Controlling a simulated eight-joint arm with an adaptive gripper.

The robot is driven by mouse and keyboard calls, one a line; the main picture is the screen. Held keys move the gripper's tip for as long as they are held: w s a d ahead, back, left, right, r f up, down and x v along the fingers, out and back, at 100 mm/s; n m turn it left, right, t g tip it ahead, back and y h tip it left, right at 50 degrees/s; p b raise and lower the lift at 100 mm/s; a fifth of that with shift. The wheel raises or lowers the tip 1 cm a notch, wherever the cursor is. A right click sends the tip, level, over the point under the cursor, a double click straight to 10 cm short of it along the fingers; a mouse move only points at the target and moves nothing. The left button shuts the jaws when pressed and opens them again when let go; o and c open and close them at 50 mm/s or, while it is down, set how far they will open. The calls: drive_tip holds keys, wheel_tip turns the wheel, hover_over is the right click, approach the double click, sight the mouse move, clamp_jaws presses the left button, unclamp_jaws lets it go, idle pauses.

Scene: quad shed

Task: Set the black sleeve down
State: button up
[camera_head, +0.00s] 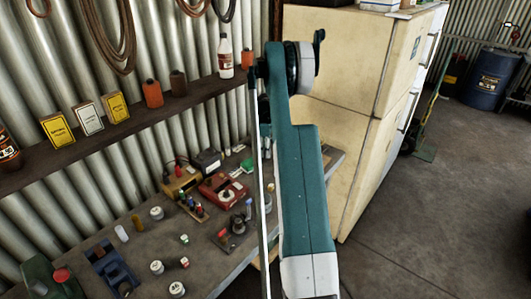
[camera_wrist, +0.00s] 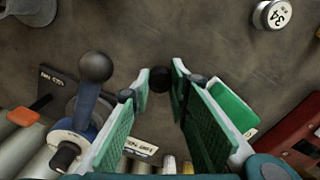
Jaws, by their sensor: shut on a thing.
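The black sleeve (camera_wrist: 160,79) shows in the wrist view as a small dark round shape between the fingertips. My gripper (camera_wrist: 161,76) has green-padded fingers and is shut on the sleeve. The sleeve is over the grey bench top (camera_wrist: 215,45); I cannot tell whether it touches the surface. In the head view my teal arm hides part of the bench, and the sleeve cannot be made out there.
In the wrist view, a dark ball-topped lever (camera_wrist: 95,68) stands left of the fingers. A green block (camera_wrist: 232,106) and red box (camera_wrist: 302,135) are at right. A white numbered weight (camera_wrist: 272,14) is at upper right. Bare bench lies beyond the fingertips. A cream fridge (camera_head: 338,62) adjoins the bench.

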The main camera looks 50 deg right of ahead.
drive_tip(key=shift+f, duration=0.2)
drive_tip(key=o, duration=0.7)
drive_tip(key=shift+r, duration=0.15)
wheel_tip(320, 180, up, 12)
drive_tip(key=shift+a+r, duration=0.1)
idle(0.3)
idle(0.4)
